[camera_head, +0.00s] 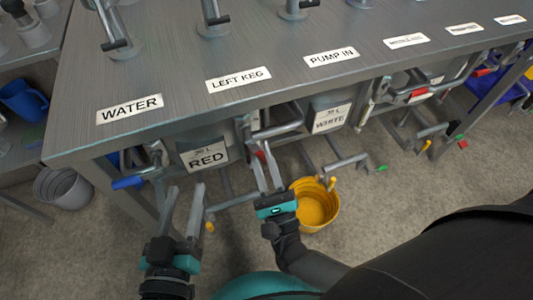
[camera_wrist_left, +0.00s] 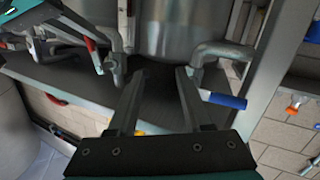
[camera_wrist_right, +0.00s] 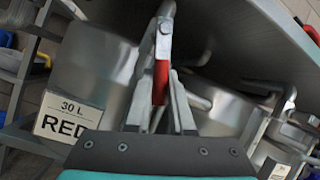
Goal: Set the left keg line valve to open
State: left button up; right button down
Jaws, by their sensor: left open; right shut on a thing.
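The LEFT KEG label (camera_head: 238,79) is on the bench top. Below it, under the bench edge, is a valve with a red handle (camera_head: 261,156). My right gripper (camera_head: 267,176) is shut on this red handle; in the right wrist view the handle (camera_wrist_right: 160,82) runs between the fingers. The handle also shows in the left wrist view (camera_wrist_left: 90,43). My left gripper (camera_head: 187,208) is open and empty, to the left and below the bench edge. In the left wrist view its fingers (camera_wrist_left: 157,95) are apart, with a blue valve handle (camera_wrist_left: 226,100) to their right.
The WATER label (camera_head: 130,108) is above the blue-handled valve (camera_head: 127,183). Kegs marked RED (camera_head: 206,156) and WHITE (camera_head: 331,118) stand under the bench. A yellow bucket (camera_head: 318,208) is on the floor, as is a grey bin (camera_head: 68,187). More pipes and valves run to the right.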

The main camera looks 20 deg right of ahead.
jog(key=m, duration=0.1)
jog(key=a+m+h, duration=0.1)
jog(key=shift+m+h, duration=0.3)
pick_arm(q)
jog(key=shift+s+r+t, duration=0.15)
jog(key=shift+r+t, duration=0.05)
jog(key=shift+t, duration=0.1)
pick_arm(e)
jog(key=shift+a+m+g+h, duration=0.25)
jog(key=shift+m+h, duration=0.25)
jog(key=shift+m, duration=0.4)
jog(key=shift+a+m+g+h, duration=0.15)
jog(key=shift+a+m+h, duration=0.3)
jog(key=shift+m, duration=0.45)
jog(key=shift+d, duration=0.1)
jog(key=c, duration=0.8)
grip_release()
jog(key=shift+f, duration=0.1)
